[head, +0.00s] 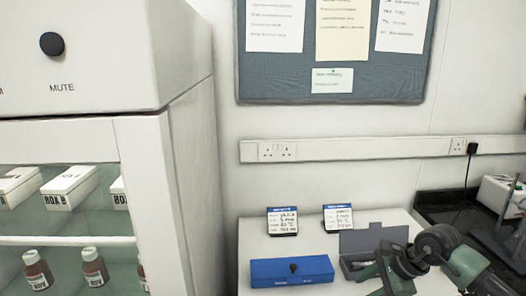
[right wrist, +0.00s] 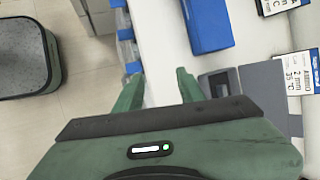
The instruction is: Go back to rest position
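My right gripper (right wrist: 158,88) is open in the right wrist view, with its two green fingers apart. Nothing is held between them; the white table edge and floor show behind. In the head view my right arm (head: 440,255) reaches in from the lower right, over the right part of the white table (head: 330,218). My left gripper and left arm are in neither view.
A closed blue box (head: 265,275) with a black knob and an open grey case (head: 375,238) sit on the table, with two label cards (head: 282,221) behind. A tall cabinet (head: 165,190) holding boxes and bottles stands left. A dark counter (head: 440,207) is right.

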